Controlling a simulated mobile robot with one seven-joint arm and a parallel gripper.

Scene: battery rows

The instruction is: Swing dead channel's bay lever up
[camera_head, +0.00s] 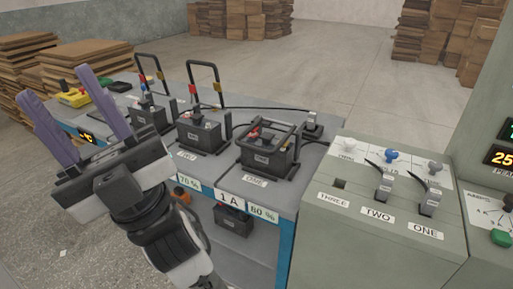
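The bench (232,186) carries several dark batteries in bays with black U-shaped levers. The bay lever at ONE (284,128) lies low over its battery (262,152), with a red clamp visible inside it. The lever at TWO (204,78) stands upright behind its battery (198,136). A further lever (151,68) to the left also stands upright; my gripper partly hides its battery (149,118). My gripper (55,84) is at the left, its two purple fingers wide apart and empty, left of the bays. Which channel is dead cannot be read.
A grey-green console (330,228) at the right has positions labelled THREE, TWO and ONE; TWO and ONE carry switches, THREE a dark square. A cabinet with orange digits (502,157) stands at the far right. Another battery (232,220) sits beneath the bench.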

